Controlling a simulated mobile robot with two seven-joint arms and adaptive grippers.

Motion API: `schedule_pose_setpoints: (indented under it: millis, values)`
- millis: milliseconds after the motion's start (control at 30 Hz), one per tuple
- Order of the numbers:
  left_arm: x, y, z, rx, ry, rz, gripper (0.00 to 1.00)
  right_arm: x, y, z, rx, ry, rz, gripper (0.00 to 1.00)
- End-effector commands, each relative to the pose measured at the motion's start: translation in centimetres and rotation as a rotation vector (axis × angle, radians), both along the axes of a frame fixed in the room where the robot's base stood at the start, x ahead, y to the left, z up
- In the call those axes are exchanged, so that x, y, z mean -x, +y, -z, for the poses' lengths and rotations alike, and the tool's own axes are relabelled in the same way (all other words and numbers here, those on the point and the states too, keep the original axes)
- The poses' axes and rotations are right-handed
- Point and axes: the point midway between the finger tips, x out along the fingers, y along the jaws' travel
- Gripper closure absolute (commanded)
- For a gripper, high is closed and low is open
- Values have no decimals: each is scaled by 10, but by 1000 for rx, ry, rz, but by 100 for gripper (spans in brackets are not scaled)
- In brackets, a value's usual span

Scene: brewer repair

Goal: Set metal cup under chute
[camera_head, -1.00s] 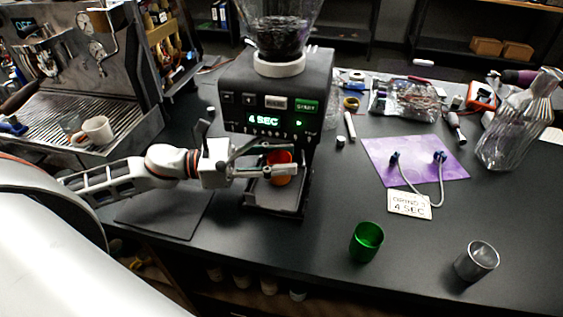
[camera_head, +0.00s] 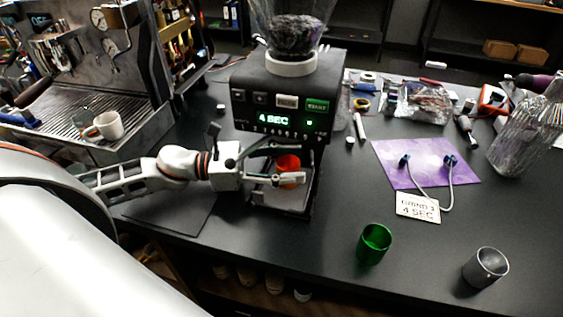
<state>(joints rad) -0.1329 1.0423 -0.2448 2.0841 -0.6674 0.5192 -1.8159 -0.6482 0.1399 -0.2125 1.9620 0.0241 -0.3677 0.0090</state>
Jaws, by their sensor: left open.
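The metal cup (camera_head: 486,268), plain silver and upright, stands on the counter at the lower right. The grinder (camera_head: 285,95) stands in the middle, its display reading "4 SEC". An orange-red cup (camera_head: 288,165) is under its chute, above the grinder's tray (camera_head: 288,200). My left gripper (camera_head: 290,170) reaches in from the left with its fingers apart at the orange-red cup, partly hiding it. I cannot tell whether the fingers touch it. The chute itself is hidden under the grinder's front. My right gripper is out of view.
A green cup (camera_head: 374,245) stands left of the metal cup. A purple mat (camera_head: 425,160) with a cable and a "GRIND 4 SEC" card (camera_head: 418,207) lies behind it. An espresso machine (camera_head: 90,100) is at the left. A clear ribbed vessel (camera_head: 525,135) is at the right.

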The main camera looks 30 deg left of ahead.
Motion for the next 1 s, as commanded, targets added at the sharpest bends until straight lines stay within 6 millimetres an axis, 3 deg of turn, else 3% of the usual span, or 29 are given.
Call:
schedule_pose_setpoints:
  millis: [600, 1000]
  values:
    - [32, 51, -1, 1, 2, -1, 49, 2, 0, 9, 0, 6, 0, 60]
    - [40, 64, -2, 0, -2, 0, 49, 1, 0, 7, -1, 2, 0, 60]
